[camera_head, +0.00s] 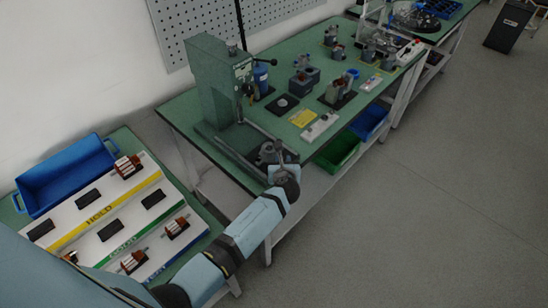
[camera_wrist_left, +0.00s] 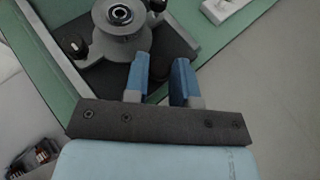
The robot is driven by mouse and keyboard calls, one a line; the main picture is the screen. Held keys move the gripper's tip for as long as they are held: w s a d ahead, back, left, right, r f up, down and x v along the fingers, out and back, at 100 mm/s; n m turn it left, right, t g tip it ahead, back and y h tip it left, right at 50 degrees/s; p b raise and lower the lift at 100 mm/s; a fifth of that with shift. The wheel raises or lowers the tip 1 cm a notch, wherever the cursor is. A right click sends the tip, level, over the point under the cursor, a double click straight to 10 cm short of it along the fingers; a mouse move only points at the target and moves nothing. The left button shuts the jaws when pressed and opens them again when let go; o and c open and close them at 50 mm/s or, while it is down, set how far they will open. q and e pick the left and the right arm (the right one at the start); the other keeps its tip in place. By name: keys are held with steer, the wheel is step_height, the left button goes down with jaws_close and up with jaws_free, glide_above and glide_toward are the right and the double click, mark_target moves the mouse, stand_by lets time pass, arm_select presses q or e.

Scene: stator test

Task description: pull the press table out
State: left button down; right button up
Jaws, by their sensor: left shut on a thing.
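The green press (camera_head: 215,85) stands at the left end of the green workbench, with two rails (camera_head: 240,158) running from its base toward the front edge. The press table, a dark plate (camera_wrist_left: 172,40), carries a round grey fixture (camera_wrist_left: 118,28) with a ringed hole. In the head view this fixture (camera_head: 267,153) sits at the front end of the rails. My left gripper (camera_head: 279,165) is at the table's front side. In the wrist view its blue fingers (camera_wrist_left: 160,68) are shut on the press table's front part; the exact contact is unclear. My right gripper is not in view.
A side bench at lower left holds a white sorting board (camera_head: 105,225) with rotors and a blue bin (camera_head: 65,175). Parts and a white switch strip (camera_head: 320,127) lie right of the press. Green (camera_head: 338,152) and blue bins sit below. The floor in front is clear.

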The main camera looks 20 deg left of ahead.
arm_select(q)
steer(key=shift+s+d, duration=0.15)
steer(key=shift+d, duration=0.3)
steer(key=shift+a+f, duration=0.1)
steer(key=c, duration=0.9)
jaws_free()
steer(key=shift+c, duration=0.2)
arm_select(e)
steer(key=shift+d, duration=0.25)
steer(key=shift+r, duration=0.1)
